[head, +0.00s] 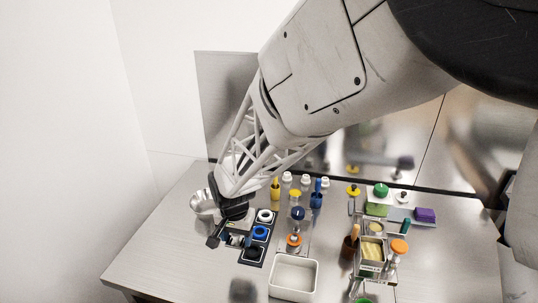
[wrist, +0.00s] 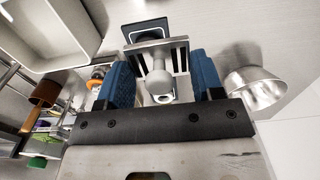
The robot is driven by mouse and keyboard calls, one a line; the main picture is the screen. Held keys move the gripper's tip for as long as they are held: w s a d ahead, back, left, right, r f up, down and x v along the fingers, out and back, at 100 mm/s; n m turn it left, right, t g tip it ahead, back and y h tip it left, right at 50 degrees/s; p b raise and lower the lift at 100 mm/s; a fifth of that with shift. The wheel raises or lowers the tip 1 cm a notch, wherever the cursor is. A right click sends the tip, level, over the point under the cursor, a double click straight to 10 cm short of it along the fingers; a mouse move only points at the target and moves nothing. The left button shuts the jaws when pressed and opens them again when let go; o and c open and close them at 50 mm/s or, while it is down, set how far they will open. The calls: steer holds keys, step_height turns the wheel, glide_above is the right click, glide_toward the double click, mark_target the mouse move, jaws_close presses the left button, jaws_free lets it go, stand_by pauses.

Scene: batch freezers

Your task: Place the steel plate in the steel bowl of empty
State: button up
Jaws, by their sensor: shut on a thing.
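The steel bowl (head: 203,204) stands at the left of the table, just left of my gripper. In the wrist view the bowl (wrist: 256,88) lies to the right of the fingers, and I see nothing in it. My gripper (wrist: 160,82) has its two blue fingers shut on a grey metal piece with a pale round knob, which I take to be the steel plate (wrist: 158,57). In the head view my gripper (head: 226,238) is over the left part of the table, and its dark body hides most of what it holds.
Beside my gripper is a dark rack with white, blue and black rings (head: 260,233). A white open bin (head: 293,279) stands at the front. Several colored tools and containers (head: 372,250) crowd the right. The table's left front is clear.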

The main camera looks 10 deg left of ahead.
steer(key=w+a, duration=0.4)
steer(key=a, duration=0.3)
steer(key=shift+r, duration=0.35)
steer(key=shift+w, duration=0.15)
steer(key=w+a+f, duration=0.1)
steer(key=w+a, duration=0.9)
steer(key=w, duration=0.1)
steer(key=shift+w+a+f, duration=0.25)
steer(key=shift+w+a, duration=0.1)
steer(key=shift+w, duration=0.05)
steer(key=shift+f, duration=1.75)
steer(key=shift+f, duration=0.6)
